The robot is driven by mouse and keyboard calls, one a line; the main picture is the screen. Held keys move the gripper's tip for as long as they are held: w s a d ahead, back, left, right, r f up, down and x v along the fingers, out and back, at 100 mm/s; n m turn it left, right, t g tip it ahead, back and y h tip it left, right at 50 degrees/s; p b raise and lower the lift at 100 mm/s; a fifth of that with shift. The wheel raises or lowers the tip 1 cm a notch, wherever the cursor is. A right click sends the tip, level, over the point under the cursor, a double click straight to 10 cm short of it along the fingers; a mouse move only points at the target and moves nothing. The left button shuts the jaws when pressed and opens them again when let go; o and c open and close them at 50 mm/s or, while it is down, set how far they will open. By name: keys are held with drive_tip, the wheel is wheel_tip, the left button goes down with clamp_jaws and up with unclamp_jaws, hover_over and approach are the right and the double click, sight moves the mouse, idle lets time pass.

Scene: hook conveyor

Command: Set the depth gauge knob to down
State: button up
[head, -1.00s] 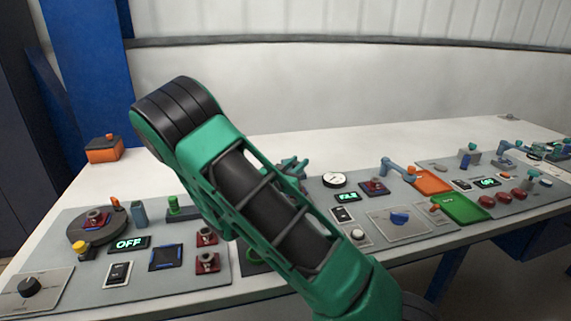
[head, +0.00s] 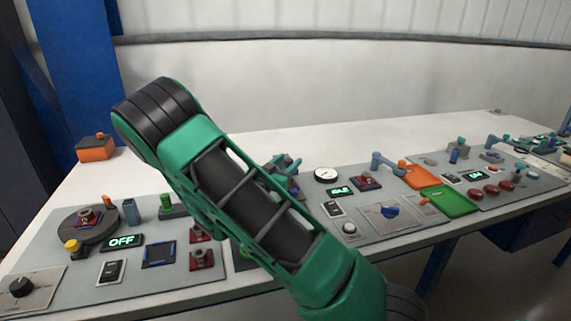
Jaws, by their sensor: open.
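Two knobs show in the head view, and I cannot read a label that tells which is the depth gauge knob. A blue knob (head: 390,211) sits on a light grey plate (head: 372,220) right of my arm. A black knob (head: 20,287) sits on a light plate (head: 44,285) at the far left front corner. Their exact settings are too small to tell. A round white dial gauge (head: 325,175) stands behind and left of the blue knob. My gripper is not in view; my green and black arm crosses the middle and hides part of the panels.
The left panel holds a dark turntable (head: 88,227), an OFF display (head: 122,241) and red fixtures (head: 201,257). An orange tray (head: 414,176) and green tray (head: 447,202) lie right of the blue knob. An orange box (head: 96,149) stands at the back left. The table's rear (head: 400,138) is clear.

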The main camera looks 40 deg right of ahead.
drive_tip(key=v, duration=1)
drive_tip(key=s+d+f+g+y, duration=0.1)
drive_tip(key=s+d+g+y, duration=0.1)
drive_tip(key=s, duration=0.3)
drive_tip(key=s+d+f+m+g+y, duration=0.1)
drive_tip(key=s+d+g+y, duration=0.1)
drive_tip(key=s+d+g, duration=0.2)
drive_tip(key=s+d+f+g+y, duration=0.2)
drive_tip(key=s+d, duration=0.2)
drive_tip(key=s, duration=0.4)
drive_tip(key=shift+s+d+m+g+y, duration=0.1)
drive_tip(key=shift+m+g+y, duration=0.2)
drive_tip(key=shift+g+y, duration=0.1)
drive_tip(key=s+a+n+y, duration=0.1)
drive_tip(key=s, duration=0.2)
drive_tip(key=s+a+r+y, duration=0.1)
drive_tip(key=s+y, duration=0.1)
drive_tip(key=s, duration=0.1)
drive_tip(key=s+a+n+y, duration=0.1)
drive_tip(key=s+y, duration=0.1)
drive_tip(key=s, duration=0.1)
drive_tip(key=shift+a+r+n+g, duration=0.15)
drive_tip(key=shift+a+n+g, duration=0.15)
drive_tip(key=s+a+r+n+t+y, duration=0.1)
drive_tip(key=s+a+r+n+y, duration=0.3)
drive_tip(key=s+a, duration=0.3)
drive_tip(key=shift+s+r+n+t+y, duration=0.3)
drive_tip(key=shift+s+r+n, duration=0.1)
drive_tip(key=shift+s+n, duration=0.25)
